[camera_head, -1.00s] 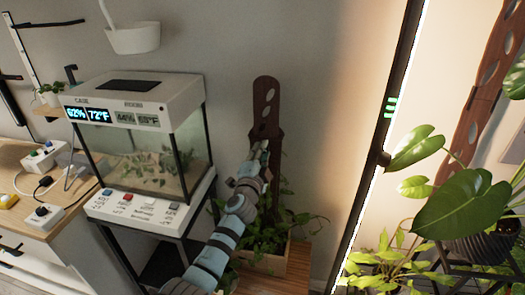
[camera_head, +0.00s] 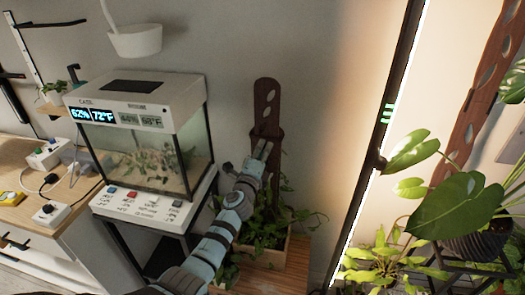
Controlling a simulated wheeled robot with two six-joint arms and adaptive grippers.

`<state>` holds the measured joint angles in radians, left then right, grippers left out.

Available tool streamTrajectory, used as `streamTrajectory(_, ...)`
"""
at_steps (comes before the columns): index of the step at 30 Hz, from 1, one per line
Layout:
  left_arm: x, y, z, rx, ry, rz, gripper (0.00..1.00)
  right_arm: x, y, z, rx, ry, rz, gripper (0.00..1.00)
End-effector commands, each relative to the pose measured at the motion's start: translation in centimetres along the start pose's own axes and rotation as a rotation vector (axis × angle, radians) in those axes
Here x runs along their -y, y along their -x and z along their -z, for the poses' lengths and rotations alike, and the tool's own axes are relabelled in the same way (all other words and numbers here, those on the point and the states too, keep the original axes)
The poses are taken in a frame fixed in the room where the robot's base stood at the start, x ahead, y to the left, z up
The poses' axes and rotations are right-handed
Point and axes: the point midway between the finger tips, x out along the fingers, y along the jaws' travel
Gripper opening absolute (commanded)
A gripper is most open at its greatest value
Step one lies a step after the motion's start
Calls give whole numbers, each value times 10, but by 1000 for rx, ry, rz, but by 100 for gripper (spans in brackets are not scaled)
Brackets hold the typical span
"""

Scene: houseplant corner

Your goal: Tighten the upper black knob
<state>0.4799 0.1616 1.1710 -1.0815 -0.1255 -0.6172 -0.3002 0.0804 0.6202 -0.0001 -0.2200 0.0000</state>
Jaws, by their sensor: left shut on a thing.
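My left arm comes up from the bottom, and its gripper (camera_head: 262,150) is at the front of the brown slotted plant support (camera_head: 266,100), by the band where its upper piece meets its lower piece. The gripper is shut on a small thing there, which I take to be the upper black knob. The fingers hide the knob, so I cannot see how far it is turned. The support stands upright in a wooden planter (camera_head: 262,257) with leafy vines. My right gripper is not in view.
A glass case (camera_head: 155,155) with lit readouts stands left of my arm on a dark stand. A black light pole (camera_head: 392,110) with a small dark knob-like piece rises to the right. Large-leaved plants (camera_head: 462,210) fill the far right. Bare wall lies between the support and pole.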

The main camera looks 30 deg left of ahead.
Motion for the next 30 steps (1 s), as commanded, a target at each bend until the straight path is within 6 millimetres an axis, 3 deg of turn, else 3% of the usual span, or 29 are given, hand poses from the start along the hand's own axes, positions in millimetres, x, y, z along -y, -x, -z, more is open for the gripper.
streamTrajectory(14, 0, 0, 0, -2, -18, -1, 0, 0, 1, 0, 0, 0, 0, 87)
streamTrajectory(15, 0, 0, 0, -2, -18, -1, 27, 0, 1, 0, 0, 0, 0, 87)
streamTrajectory(18, 0, 0, 0, -2, -17, -1, 43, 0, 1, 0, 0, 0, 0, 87)
streamTrajectory(30, -1, 7, 0, 1, -16, 0, 44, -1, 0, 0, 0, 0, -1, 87)
